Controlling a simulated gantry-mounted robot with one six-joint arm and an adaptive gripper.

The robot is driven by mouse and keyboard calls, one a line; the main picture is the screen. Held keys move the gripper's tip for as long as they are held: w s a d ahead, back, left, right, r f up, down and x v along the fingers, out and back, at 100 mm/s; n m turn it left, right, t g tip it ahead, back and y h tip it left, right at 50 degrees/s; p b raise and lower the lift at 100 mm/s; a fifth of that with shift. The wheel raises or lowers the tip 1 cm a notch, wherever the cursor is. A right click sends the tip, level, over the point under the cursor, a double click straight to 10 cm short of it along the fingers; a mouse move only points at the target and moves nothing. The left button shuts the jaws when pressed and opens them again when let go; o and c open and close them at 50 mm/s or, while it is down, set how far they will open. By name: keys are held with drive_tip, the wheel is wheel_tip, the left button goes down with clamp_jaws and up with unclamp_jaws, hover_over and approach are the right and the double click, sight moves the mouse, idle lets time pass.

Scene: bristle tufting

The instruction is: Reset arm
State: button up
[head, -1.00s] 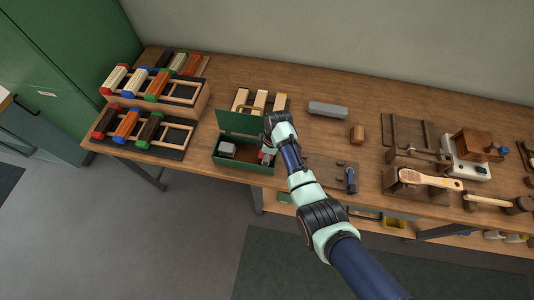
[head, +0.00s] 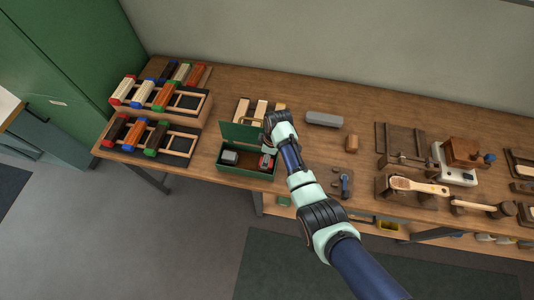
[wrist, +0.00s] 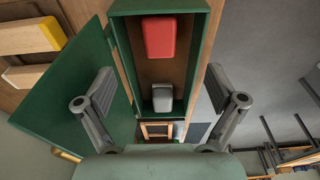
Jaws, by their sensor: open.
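My gripper (wrist: 160,75) is open and empty in the wrist view, its two fingers spread wide. An open green box lies below and beyond it, its rim (wrist: 118,50) between the fingers. The box's raised green lid (wrist: 75,85) stands at the left, behind the left finger. A red block (wrist: 159,37) and a grey block (wrist: 162,98) lie apart inside the box. In the head view my gripper is over the right end of the green box (head: 235,173), and its fingertips are hard to make out there.
Racks with coloured blocks (head: 160,93) stand left of the box. Pale wooden blocks (head: 261,110) lie behind it. A grey bar (head: 324,118), a small wooden block (head: 352,143) and a wooden brush (head: 415,186) lie to the right on the wooden bench (head: 330,88).

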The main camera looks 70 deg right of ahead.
drive_tip(key=shift+r+p, duration=0.35)
drive_tip(key=shift+r, duration=0.3)
drive_tip(key=shift+f, duration=0.1)
drive_tip(key=shift+w+a, duration=0.1)
drive_tip(key=shift+w, duration=0.1)
drive_tip(key=w+a+r+t+h, duration=0.2)
drive_tip(key=w+a+r, duration=0.5)
drive_tip(key=w+a, duration=0.25)
drive_tip(key=w+a+r+t, duration=0.2)
drive_tip(key=a+r, duration=0.4)
drive_tip(key=a, duration=0.2)
drive_tip(key=w+a+r+t, duration=0.3)
drive_tip(key=a+r, duration=0.4)
drive_tip(key=a, duration=0.2)
drive_tip(key=s+a+r+m+t+y, duration=0.2)
drive_tip(key=s+a+r+t, duration=0.35)
drive_tip(key=a+r, duration=0.85)
wheel_tip(320, 180, up, 14)
drive_tip(key=s+g+p, duration=0.1)
drive_tip(key=p, duration=1.4)
drive_tip(key=shift+p, duration=0.35)
